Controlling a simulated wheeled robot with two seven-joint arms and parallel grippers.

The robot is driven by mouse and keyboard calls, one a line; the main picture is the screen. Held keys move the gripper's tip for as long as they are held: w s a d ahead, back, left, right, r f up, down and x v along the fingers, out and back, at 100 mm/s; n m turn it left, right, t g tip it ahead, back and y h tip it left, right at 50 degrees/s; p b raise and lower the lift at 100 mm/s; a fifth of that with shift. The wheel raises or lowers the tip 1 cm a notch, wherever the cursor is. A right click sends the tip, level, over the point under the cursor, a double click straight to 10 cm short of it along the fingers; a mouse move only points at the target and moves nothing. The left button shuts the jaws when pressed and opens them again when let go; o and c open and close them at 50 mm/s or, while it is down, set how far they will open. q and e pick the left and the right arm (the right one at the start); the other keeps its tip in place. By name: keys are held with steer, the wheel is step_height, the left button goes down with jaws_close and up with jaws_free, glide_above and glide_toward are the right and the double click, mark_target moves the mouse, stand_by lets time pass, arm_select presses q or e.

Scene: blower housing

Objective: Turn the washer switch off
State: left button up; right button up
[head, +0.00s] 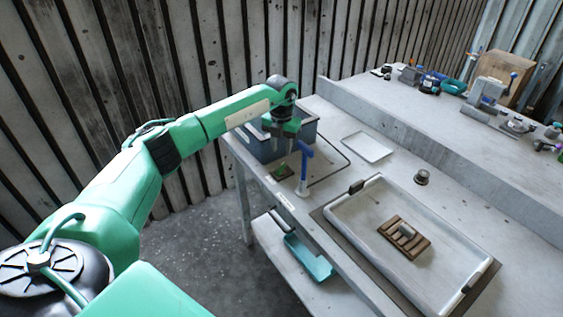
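A dark grey box-shaped unit (262,149), which looks like the washer, stands at the left end of the bench. A small dark green piece with a reddish spot (284,171) lies in front of it near the bench edge; it may be the switch, but it is too small to tell its position. My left gripper (287,148) points down at the unit's front right side, just above this piece. Its fingers are small and dark against the unit, so I cannot tell whether they are open or touching anything. My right gripper is out of view.
A blue-handled upright tool (304,165) stands close to the right of my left gripper. A white tray (345,226) holds a brown slotted block (404,238). A flat white plate (368,147) and a small dark knob-like part (421,177) lie behind. A teal bin (308,260) sits below.

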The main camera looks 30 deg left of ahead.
arm_select(q)
step_height(320, 180, up, 6)
steer(key=b, duration=0.1)
steer(key=shift+r, duration=0.2)
steer(key=shift+f, duration=0.1)
stand_by(0.4)
